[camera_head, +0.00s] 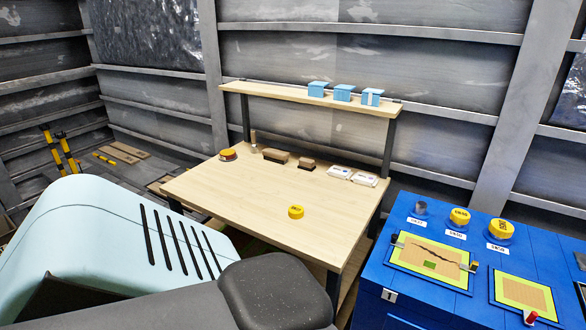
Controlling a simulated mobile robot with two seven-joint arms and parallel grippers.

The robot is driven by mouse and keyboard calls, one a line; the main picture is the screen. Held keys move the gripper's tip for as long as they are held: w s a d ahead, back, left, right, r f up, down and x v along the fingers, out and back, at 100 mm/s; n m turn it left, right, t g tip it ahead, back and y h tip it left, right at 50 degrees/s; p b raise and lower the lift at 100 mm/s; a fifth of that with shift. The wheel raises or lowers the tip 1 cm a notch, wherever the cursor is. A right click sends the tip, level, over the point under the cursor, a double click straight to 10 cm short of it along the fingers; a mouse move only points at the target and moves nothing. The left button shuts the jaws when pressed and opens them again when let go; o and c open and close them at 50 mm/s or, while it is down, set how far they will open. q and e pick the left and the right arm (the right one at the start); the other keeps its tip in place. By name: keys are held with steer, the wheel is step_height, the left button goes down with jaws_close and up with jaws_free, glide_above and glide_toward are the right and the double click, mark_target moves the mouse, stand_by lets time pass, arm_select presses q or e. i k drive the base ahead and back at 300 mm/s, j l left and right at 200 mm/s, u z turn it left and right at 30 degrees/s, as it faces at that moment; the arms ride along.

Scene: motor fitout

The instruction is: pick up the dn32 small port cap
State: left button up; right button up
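A small round yellow cap (296,211) lies on the wooden workbench (235,198), near its front edge and right of the middle. It has dark marking on top, too small to read, and nothing touches it. On the blue cabinet (395,283) at the right, a bare grey metal port (420,208) stands behind a white label that seems to read DN32. Two larger yellow caps, a middle one (460,216) and a right one (501,230), sit beside it behind their own labels. Neither of my grippers is in view.
A red-and-yellow round item (228,155), brushes (276,156) and white packs (339,172) lie along the bench's back. A raised shelf (300,97) above holds blue boxes (343,93). The bench around the small cap is clear. Framed panels (433,260) lie on the cabinet.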

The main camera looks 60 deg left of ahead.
mark_target(295, 211)
steer(key=u, duration=1.9)
steer(key=i+j+z, duration=0.1)
steer(key=z, duration=0.6)
steer(key=i+j+z, duration=0.1)
steer(key=j+z, duration=0.5)
steer(key=j, duration=0.25)
steer(key=i+j+z, duration=0.1)
steer(key=j, duration=0.65)
steer(key=j+z, duration=0.1)
steer(key=j, duration=0.65)
steer(key=i, duration=0.05)
